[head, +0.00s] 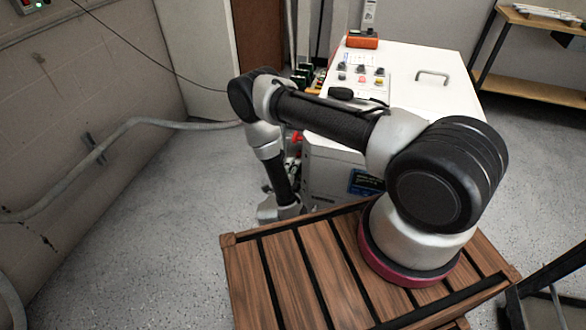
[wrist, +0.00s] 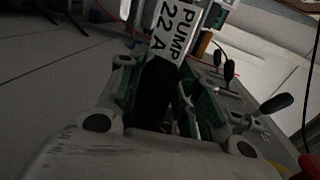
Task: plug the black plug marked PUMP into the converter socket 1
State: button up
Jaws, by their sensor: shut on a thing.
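The black plug (wrist: 155,90) is between the fingers of my gripper (wrist: 163,86) in the wrist view, and the gripper is shut on it. A white label reading PUMP 22 A (wrist: 177,35) stands at the far end of the plug, tilted in the picture. Green strips show along both sides of the plug. The plug's front end is hidden. I cannot make out socket 1 in either view. In the head view my gripper and the plug cannot be made out; my arm reaches down beside the left side of the white cabinet (head: 440,110).
In the head view, an orange box (head: 362,40) and a metal handle (head: 432,76) are on the cabinet top. Open floor (head: 130,250) lies left of the slatted wooden table (head: 285,270).

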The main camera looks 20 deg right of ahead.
jog(key=shift+f+t+h, duration=0.2)
jog(key=shift+t+h, duration=0.2)
jog(key=shift+t, duration=0.3)
jog(key=shift+r, duration=0.1)
jog(key=shift+t+h, duration=0.4)
jog(key=shift+t, duration=0.1)
jog(key=o, duration=1.1)
jog(key=shift+w+a, duration=0.75)
jog(key=shift+a, duration=0.3)
jog(key=shift+w+a, duration=0.7)
jog(key=shift+a, duration=0.35)
